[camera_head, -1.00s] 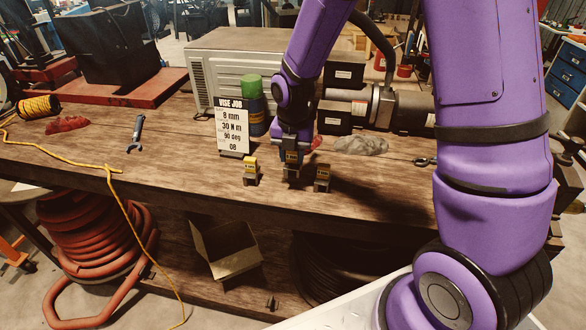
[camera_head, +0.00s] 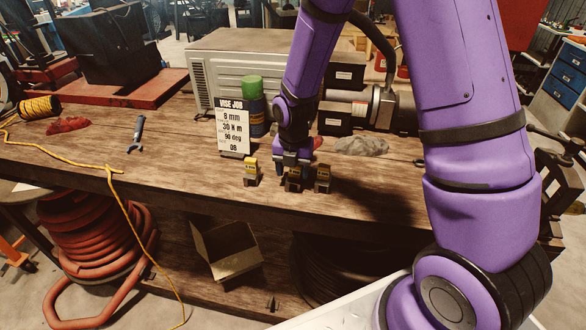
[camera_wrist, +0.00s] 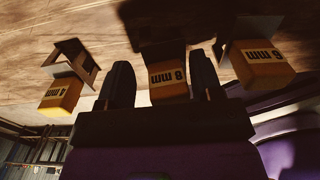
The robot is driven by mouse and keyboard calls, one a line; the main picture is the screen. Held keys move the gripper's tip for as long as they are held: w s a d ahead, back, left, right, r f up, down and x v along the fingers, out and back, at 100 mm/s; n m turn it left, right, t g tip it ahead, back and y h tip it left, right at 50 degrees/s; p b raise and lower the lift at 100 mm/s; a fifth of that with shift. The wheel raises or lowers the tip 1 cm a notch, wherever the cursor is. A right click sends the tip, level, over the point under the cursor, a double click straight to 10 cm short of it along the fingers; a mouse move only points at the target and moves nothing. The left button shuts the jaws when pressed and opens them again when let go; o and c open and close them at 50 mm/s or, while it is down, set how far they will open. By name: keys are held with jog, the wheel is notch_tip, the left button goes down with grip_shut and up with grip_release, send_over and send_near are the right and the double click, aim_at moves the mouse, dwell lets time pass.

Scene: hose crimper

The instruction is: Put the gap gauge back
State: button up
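The gap gauge (camera_head: 294,180), a small yellow-topped block with a dark foot, stands on the bench between two like gauges. In the wrist view the gauge (camera_wrist: 167,80) shows between my two fingers, its mm label upside down and its digit hard to read. My gripper (camera_head: 292,163) is just above and around it, pointing down. The fingers (camera_wrist: 163,85) look open, with a clear gap on the gauge's left and a very thin one on its right. The gauge's lower part is in shadow.
One gauge (camera_head: 251,172) stands to the left and another (camera_head: 323,178) close on the right. The job sign (camera_head: 232,130) and a green-capped can (camera_head: 251,105) stand behind. The bench's front edge is near. The bench to the left is mostly clear.

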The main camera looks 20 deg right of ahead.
notch_tip(320, 180, up, 13)
jog(key=s+d+r+m+t, duration=0.3)
jog(key=s+d+r+m, duration=0.1)
jog(key=s+r+m, duration=0.75)
jog(key=s+d+r+m+t, duration=0.2)
jog(key=s+r+m, duration=0.5)
jog(key=s+m, duration=0.5)
jog(key=d+m, duration=0.1)
jog(key=m, duration=0.4)
jog(key=shift+s+r+m, duration=0.15)
jog(key=shift+s+m, duration=0.2)
